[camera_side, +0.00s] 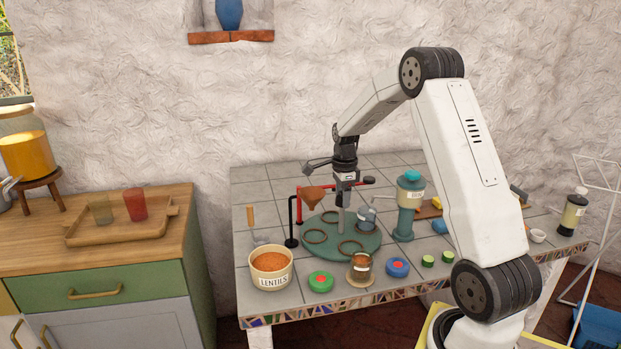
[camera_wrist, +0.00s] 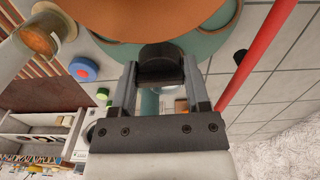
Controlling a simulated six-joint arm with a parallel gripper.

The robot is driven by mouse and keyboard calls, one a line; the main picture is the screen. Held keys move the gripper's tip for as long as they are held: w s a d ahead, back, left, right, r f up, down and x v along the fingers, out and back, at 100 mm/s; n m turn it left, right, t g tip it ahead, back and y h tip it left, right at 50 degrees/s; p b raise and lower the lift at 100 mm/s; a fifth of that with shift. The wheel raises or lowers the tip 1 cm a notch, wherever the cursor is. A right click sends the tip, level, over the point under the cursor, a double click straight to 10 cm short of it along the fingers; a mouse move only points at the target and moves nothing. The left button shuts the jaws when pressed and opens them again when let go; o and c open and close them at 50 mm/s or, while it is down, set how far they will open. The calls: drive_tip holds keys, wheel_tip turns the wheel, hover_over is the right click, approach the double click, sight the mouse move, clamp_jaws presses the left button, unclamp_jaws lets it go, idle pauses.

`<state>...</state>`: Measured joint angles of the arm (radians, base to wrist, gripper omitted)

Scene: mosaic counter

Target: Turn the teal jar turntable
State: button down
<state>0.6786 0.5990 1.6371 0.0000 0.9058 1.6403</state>
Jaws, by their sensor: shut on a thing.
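The teal turntable (camera_side: 370,245) is a round disc on the tiled counter with several brown rings on it. A glass jar (camera_side: 367,218) stands at its right-hand side. My gripper (camera_side: 342,203) points down over the disc's middle, at a grey upright post (camera_side: 341,224). In the wrist view my gripper (camera_wrist: 160,75) has its two fingers on either side of a dark knob (camera_wrist: 160,60) and is shut on it. Part of the teal disc (camera_wrist: 207,42) shows behind. The knob's join to the post is hidden.
A copper funnel (camera_side: 313,196) on a red arm hangs close left of my gripper. A teal dispenser (camera_side: 409,207) stands right of the disc. A lentils bowl (camera_side: 271,281), a jar on a coaster (camera_side: 361,265) and lids stand in front.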

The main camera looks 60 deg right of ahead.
drive_tip(key=shift+r, duration=0.1)
idle(0.3)
drive_tip(key=shift+c, duration=1.7)
unclamp_jaws()
drive_tip(key=shift+r, duration=3.9)
drive_tip(key=shift+o, duration=1.4)
drive_tip(key=shift+f, duration=0.1)
